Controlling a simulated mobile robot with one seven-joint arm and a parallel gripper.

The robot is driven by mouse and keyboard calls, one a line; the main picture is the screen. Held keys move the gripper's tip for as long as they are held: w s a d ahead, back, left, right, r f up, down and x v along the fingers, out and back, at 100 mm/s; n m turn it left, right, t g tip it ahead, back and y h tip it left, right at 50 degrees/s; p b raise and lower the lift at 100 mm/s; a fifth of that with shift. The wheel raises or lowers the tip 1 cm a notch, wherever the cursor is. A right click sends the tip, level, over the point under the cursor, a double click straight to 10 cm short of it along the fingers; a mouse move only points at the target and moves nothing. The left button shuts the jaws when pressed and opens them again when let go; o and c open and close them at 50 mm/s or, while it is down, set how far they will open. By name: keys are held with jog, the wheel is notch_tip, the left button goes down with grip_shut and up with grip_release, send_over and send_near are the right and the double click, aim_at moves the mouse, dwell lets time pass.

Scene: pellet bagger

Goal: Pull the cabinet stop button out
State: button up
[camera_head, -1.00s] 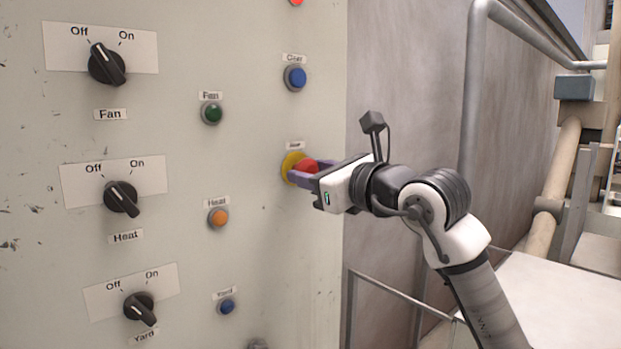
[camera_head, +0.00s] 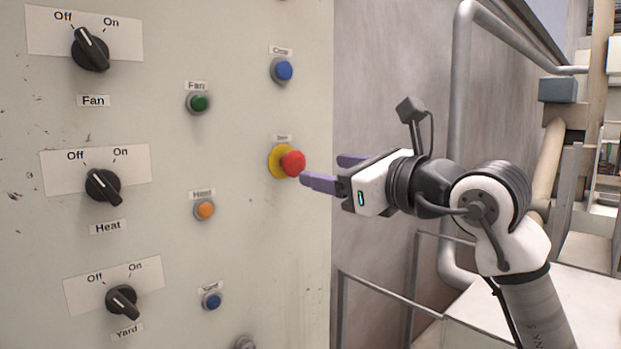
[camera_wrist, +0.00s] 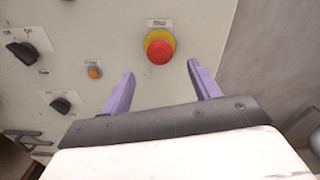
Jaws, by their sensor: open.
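The stop button is a red mushroom head (camera_head: 293,163) on a yellow ring (camera_head: 275,161), near the right edge of the cabinet face. In the head view the red head stands out from the ring. My gripper (camera_head: 325,170) is open and empty, just to the right of the button and apart from it, its purple fingers pointing at the cabinet. In the wrist view the red head (camera_wrist: 160,50) lies ahead of and between the two open fingertips (camera_wrist: 160,70), with nothing between them.
The cabinet face (camera_head: 240,250) also carries Fan (camera_head: 90,50), Heat (camera_head: 103,186) and Yard (camera_head: 122,300) knobs. Green (camera_head: 199,102), orange (camera_head: 204,209) and blue (camera_head: 283,70) buttons are nearby. A grey pipe (camera_head: 462,120) and railing stand behind my arm.

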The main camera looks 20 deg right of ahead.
jog(key=b+v, duration=0.1)
jog(key=v, duration=0.5)
jog(key=shift+s, duration=0.35)
jog(key=shift+d, duration=0.1)
